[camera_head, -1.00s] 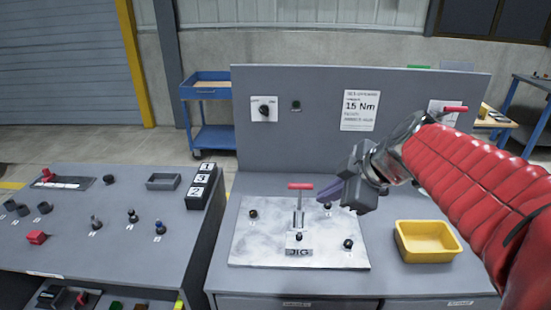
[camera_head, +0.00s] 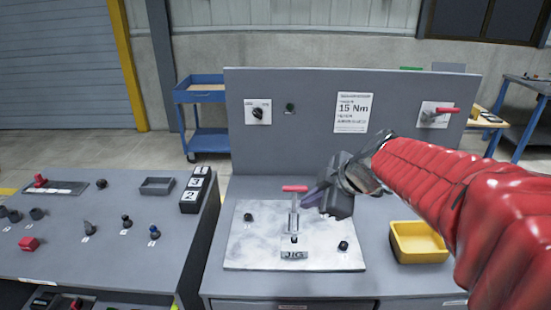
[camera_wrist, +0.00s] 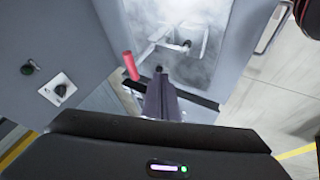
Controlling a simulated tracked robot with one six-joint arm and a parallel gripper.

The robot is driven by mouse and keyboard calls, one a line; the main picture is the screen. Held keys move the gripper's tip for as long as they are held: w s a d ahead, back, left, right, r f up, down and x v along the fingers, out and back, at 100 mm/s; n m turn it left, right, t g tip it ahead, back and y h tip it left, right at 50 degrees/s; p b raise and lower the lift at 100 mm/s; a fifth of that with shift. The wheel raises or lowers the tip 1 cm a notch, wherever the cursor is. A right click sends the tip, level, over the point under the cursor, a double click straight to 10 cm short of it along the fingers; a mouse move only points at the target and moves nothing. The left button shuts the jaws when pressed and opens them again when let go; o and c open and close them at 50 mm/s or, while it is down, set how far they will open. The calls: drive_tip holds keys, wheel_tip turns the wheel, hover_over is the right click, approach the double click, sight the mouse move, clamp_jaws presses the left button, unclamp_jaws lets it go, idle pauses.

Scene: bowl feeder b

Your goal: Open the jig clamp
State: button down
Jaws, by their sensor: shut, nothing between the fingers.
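The jig clamp's upright lever with its red T-handle (camera_head: 294,188) stands on the pale jig plate (camera_head: 250,240), behind the JIG label. My gripper (camera_head: 306,201) is shut and empty, its dark fingers just right of the handle and slightly below it. In the wrist view the red handle (camera_wrist: 130,66) lies just left of the shut fingertips (camera_wrist: 160,75), with a small gap visible there. The clamp's metal base (camera_wrist: 180,42) shows above the fingertips. My gripper hides part of the plate's right back area in the head view.
A yellow bin (camera_head: 418,243) stands right of the plate. A grey back panel (camera_head: 300,140) rises behind, with a rotary knob (camera_head: 257,114) and a red-handled lever (camera_head: 441,112). A side table (camera_head: 90,260) at left holds several small parts.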

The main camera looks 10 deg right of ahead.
drive_tip(key=w+f, duration=0.2)
drive_tip(key=w, duration=0.4)
drive_tip(key=shift+w+a+f, duration=0.25)
drive_tip(key=shift+a+f, duration=0.05)
drive_tip(key=shift+f, duration=0.05)
drive_tip(key=shift+w, duration=0.1)
